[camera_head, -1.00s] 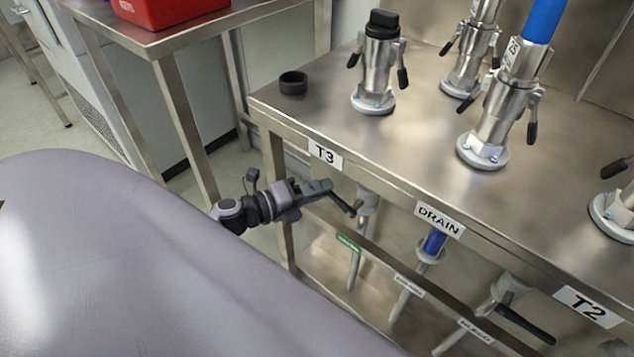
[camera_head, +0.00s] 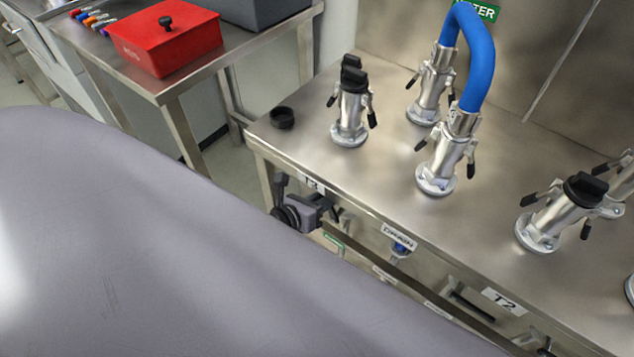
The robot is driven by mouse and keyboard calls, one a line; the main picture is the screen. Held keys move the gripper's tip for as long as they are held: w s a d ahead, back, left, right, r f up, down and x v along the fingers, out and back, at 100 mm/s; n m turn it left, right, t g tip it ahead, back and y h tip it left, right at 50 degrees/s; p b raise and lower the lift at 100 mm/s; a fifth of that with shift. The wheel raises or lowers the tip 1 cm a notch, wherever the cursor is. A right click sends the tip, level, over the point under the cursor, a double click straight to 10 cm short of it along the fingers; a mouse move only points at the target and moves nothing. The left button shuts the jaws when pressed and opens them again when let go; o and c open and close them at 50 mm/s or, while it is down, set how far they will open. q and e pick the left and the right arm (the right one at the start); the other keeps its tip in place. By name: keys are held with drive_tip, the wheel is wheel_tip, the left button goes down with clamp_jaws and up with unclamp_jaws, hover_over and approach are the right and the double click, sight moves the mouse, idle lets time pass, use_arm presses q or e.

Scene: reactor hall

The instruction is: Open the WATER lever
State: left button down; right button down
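A green WATER sign (camera_head: 475,10) is on the back wall at the top, partly cut off by the frame. A blue hose (camera_head: 478,55) arches between two silver couplings on the steel bench. Under the bench's front edge, below the T3 label, is a green tag (camera_head: 333,240) too small to read. My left gripper (camera_head: 322,212) is at that edge, above and left of the tag. The bench edge and its own wrist hide much of it, so its fingers and any lever between them cannot be made out. My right gripper is not in view.
The steel bench (camera_head: 300,150) carries several couplings with black levers and a black ring (camera_head: 282,117). DRAIN (camera_head: 398,236) and T2 (camera_head: 505,300) labels line its front edge. A red box (camera_head: 165,38) stands on another table at upper left. A dark handle (camera_head: 472,307) shows below T2.

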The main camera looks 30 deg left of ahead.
use_arm(q)
drive_tip(key=shift+s+d+r+m+y+p, duration=0.15)
drive_tip(key=shift+d+m+y+p, duration=0.3)
drive_tip(key=shift+d+m+p, duration=0.3)
drive_tip(key=shift+w+d+r+m+y+p, duration=0.1)
drive_tip(key=shift+d+m+y+p, duration=0.4)
drive_tip(key=shift+p, duration=0.4)
drive_tip(key=shift+s+d, duration=0.1)
drive_tip(key=c, duration=1)
unclamp_jaws()
drive_tip(key=shift+c, duration=0.2)
drive_tip(key=p+v, duration=0.1)
drive_tip(key=v, duration=0.6)
